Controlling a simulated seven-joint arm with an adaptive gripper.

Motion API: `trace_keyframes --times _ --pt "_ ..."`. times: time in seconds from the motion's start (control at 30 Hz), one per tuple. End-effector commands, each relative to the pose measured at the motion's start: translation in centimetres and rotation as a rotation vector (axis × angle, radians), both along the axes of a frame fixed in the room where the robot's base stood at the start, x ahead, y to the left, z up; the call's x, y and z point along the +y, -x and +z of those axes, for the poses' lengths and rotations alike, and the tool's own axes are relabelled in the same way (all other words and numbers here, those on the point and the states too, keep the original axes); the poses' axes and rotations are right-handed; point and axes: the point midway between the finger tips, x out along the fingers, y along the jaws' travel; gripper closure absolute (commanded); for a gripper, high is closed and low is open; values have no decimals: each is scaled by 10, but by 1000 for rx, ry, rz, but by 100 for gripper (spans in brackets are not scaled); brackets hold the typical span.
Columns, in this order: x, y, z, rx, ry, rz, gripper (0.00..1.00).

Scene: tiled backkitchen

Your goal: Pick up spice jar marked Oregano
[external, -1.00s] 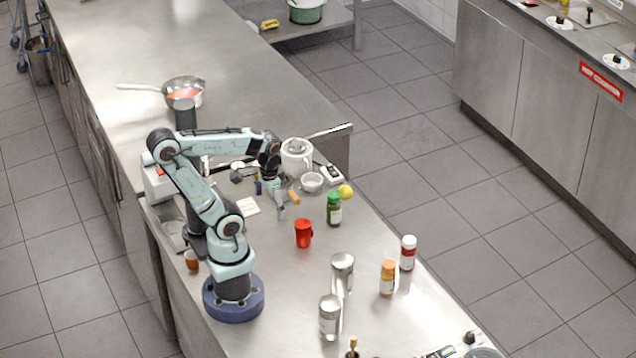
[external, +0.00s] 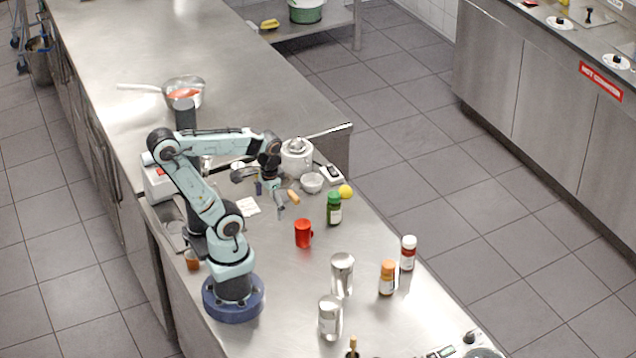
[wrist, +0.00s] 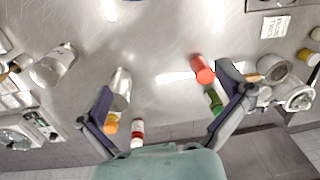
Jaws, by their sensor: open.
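Three spice jars stand upright on the steel counter: a green jar (external: 334,210), an orange-capped jar (external: 387,279) and a white-capped jar with a red band (external: 408,254). Their label text is too small to read, so I cannot tell which says Oregano. My gripper (external: 270,199) is open and empty above the counter, left of the green jar. In the wrist view my gripper (wrist: 163,80) has its fingers wide apart. The green jar (wrist: 213,100) shows there beside the right finger, partly covered by it. The orange-capped jar (wrist: 111,124) and red-banded jar (wrist: 138,130) show near the left finger.
A red mug (external: 303,233) stands left of the green jar, and a yellow lemon (external: 345,191) lies behind it. Two metal shakers, one here (external: 342,273), stand nearer the front. A white sugar pot (external: 297,157) and small bowl (external: 311,183) are behind. The counter's right edge is close to the jars.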

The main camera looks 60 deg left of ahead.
Motion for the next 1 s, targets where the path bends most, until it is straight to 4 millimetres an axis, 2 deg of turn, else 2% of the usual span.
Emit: trace_keyframes --times 0.37,0.4,0.47,0.5,0.87,0.93,1.0 --pt "0 0 0 0 0 0 0" --pt "0 0 0 0 0 0 3" --pt "0 0 0 0 0 0 22" --pt "0 0 0 0 0 0 24" --pt "0 0 0 0 0 -9 24" --pt "0 -6 1 -26 -1 -53 24" --pt "-2 -29 17 -117 -1 -111 24"
